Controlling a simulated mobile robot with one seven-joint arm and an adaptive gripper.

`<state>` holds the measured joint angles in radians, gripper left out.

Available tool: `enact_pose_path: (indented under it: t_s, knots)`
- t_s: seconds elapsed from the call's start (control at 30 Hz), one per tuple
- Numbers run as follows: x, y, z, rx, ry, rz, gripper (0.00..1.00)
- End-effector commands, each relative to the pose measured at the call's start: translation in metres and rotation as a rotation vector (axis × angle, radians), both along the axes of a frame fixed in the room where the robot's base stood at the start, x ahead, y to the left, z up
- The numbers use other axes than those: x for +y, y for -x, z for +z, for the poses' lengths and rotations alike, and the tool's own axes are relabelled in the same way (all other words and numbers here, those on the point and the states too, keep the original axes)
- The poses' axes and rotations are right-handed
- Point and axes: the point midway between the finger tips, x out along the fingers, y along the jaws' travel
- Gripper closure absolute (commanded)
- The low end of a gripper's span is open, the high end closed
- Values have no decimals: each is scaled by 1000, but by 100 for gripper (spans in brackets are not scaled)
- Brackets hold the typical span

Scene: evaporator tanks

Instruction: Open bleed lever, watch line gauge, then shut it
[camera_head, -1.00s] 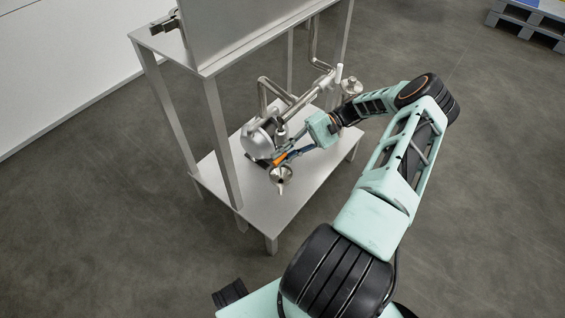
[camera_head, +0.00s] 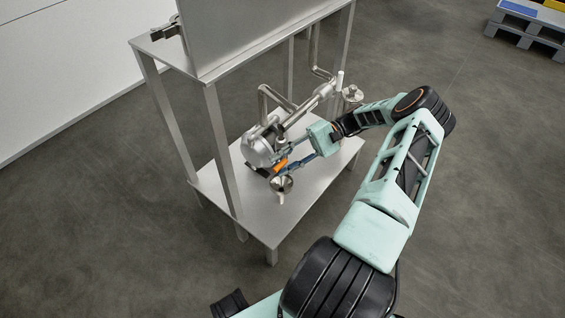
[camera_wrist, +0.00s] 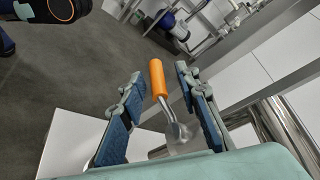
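The bleed lever has an orange grip (camera_head: 281,166) and a bare metal shank, low on the pipework. In the wrist view its grip (camera_wrist: 158,78) stands between my two blue-padded fingers, with a gap on each side. My gripper (camera_head: 294,164) is open around the lever, reaching in from the right; its fingers also show in the wrist view (camera_wrist: 159,75). A round silver body (camera_head: 258,149) sits just left of the lever, and I cannot tell if it is the line gauge. No readable dial shows.
A small metal funnel (camera_head: 282,184) stands just below the lever. The pipework (camera_head: 300,110) is on a metal stand (camera_head: 230,200), whose posts and upper panel (camera_head: 235,35) rise on the left and behind. The floor around is clear; a pallet (camera_head: 530,25) lies far right.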

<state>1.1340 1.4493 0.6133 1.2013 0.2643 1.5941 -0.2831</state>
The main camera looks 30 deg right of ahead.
Motion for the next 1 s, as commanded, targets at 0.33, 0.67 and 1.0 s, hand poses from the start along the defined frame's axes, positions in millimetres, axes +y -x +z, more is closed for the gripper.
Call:
enact_pose_path:
  t_s: [0.33,0.67,1.0]
  knots:
    - [-7,0,0,1,1,-1,71]
    - [-54,-1,11,1,4,-1,71]
    - [-95,-1,21,1,1,-1,71]
